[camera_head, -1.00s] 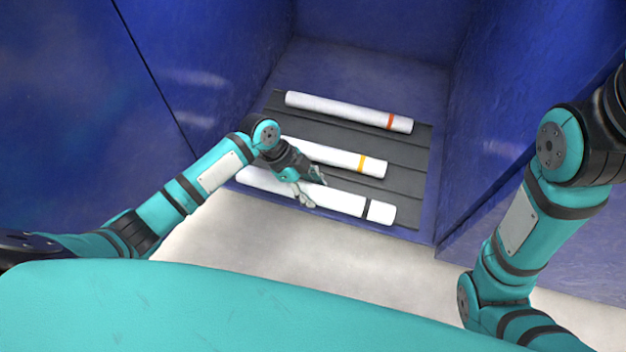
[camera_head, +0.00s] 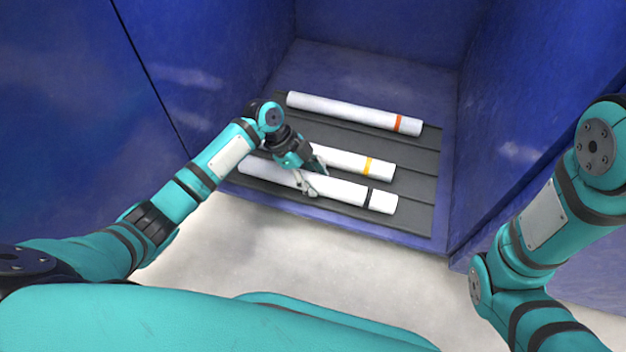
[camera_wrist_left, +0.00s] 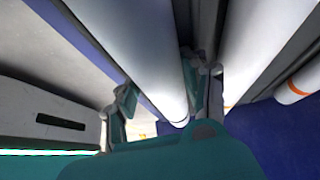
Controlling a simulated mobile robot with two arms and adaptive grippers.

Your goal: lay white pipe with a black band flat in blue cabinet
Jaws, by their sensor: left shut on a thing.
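The white pipe with a black band (camera_head: 340,190) lies along the front of the dark grey ribbed floor inside the blue cabinet (camera_head: 340,222). My left gripper (camera_head: 312,183) is shut on it near its middle. The left wrist view shows the pipe (camera_wrist_left: 140,45) running between the two fingers (camera_wrist_left: 160,105). The pipe looks level and parallel to the ribs; whether it touches the floor I cannot tell. My right gripper is out of view; only my right arm's links show at the right edge.
A white pipe with a yellow band (camera_head: 350,162) lies just behind, close to the held one. A white pipe with an orange band (camera_head: 350,110) lies further back. Blue cabinet walls stand at left, right and back. Pale open floor (camera_head: 270,245) lies in front.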

